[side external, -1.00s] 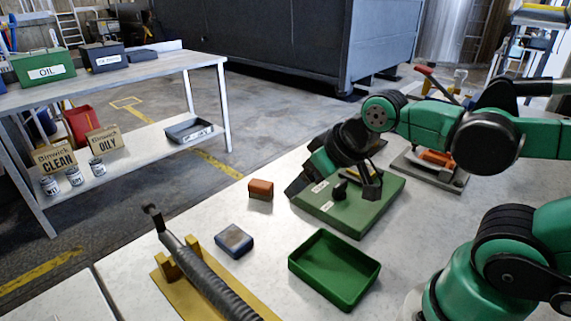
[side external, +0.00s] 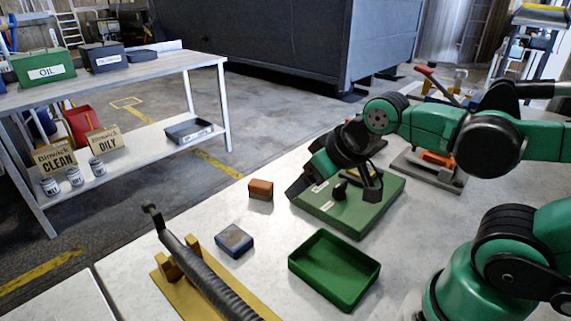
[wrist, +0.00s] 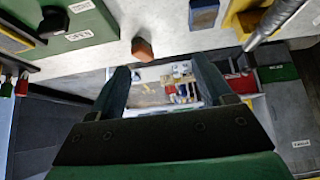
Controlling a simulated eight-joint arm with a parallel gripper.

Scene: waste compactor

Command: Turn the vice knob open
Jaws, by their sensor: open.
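The black knob (side external: 340,191) sits on top of a green base (side external: 325,213) with white labels, on the white worktop. A dark clamp part (side external: 372,190) stands just right of it. In the wrist view the knob (wrist: 54,20) is at the top left, on the green base beside an OPEN label. My gripper (wrist: 166,80) is open and empty. Its fingers point away from the knob, out past the worktop edge. In the side view the dark end of my gripper (side external: 298,186) is over the left edge of the base, left of the knob and apart from it.
An orange block (side external: 261,189) and a blue block (side external: 234,241) lie left of the base. A green tray (side external: 334,273) is in front. A black ribbed tool (side external: 205,277) rests on a yellow stand. Clear worktop lies between these.

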